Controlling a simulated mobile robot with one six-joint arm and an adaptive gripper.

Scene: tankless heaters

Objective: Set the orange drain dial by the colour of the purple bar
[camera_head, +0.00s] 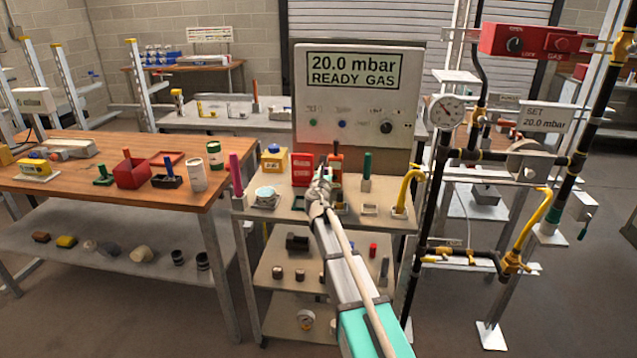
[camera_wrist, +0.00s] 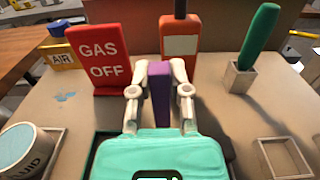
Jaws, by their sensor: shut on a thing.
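My gripper (camera_head: 321,188) is over the top of the grey cart in the head view. In the wrist view, my gripper's two fingers (camera_wrist: 159,74) are closed on the sides of an upright purple bar (camera_wrist: 160,100). The bar's lower end is hidden by the gripper body, so I cannot tell whether it touches the cart. An orange block (camera_wrist: 180,42) with a pale label stands just behind the bar; it also shows in the head view (camera_head: 336,157). I cannot make out a clear orange drain dial in either view.
A red GAS OFF sign (camera_wrist: 98,58) stands left of the bar, and a green bar (camera_wrist: 259,36) in a holder stands right. An empty square holder (camera_wrist: 283,157) is at front right. Pipes with yellow handles (camera_head: 410,186) and a gauge (camera_head: 446,111) stand right of the cart.

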